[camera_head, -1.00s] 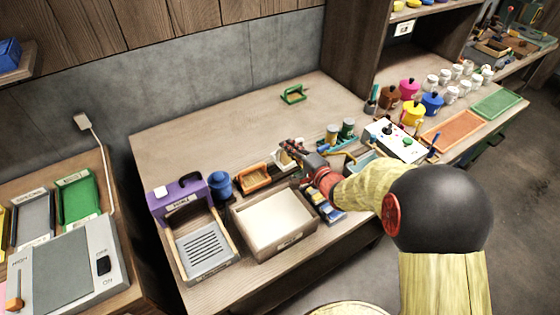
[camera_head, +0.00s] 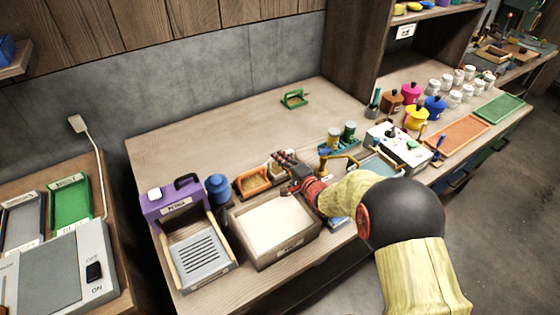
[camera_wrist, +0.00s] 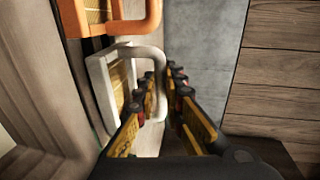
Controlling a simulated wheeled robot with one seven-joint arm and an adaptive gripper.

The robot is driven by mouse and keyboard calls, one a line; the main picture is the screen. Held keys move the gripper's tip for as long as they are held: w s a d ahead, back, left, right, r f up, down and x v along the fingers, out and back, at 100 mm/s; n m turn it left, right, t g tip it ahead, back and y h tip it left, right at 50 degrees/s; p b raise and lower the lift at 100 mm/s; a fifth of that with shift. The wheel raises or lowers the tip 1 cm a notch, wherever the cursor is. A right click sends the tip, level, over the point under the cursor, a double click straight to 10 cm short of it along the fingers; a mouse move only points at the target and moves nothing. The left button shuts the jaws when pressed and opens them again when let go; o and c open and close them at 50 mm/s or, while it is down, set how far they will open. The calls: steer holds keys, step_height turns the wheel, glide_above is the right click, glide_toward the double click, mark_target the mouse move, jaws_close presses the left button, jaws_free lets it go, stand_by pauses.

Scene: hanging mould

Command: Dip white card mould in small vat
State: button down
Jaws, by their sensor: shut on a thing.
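The white card mould (camera_wrist: 101,92) shows in the wrist view as a white frame with a tan mesh face and a looped white handle. My gripper (camera_wrist: 163,82) is shut on that handle, with the fingers on either side of it. In the head view my gripper (camera_head: 284,160) is just behind a box-like vat (camera_head: 275,222) with pale contents and hides most of the white mould. I cannot read the vat's label or tell whether it is the small vat.
An orange mould (camera_head: 252,183) is close beside the white one. A purple-backed press (camera_head: 190,195) and blue jar (camera_head: 219,186) stand left of the vat. A control box (camera_head: 398,143) and colored pots stand right.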

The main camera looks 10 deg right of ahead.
steer(key=shift+f, duration=0.1)
steer(key=c, duration=1.9)
jaws_free()
steer(key=shift+f+b, duration=0.15)
steer(key=shift+b, duration=0.2)
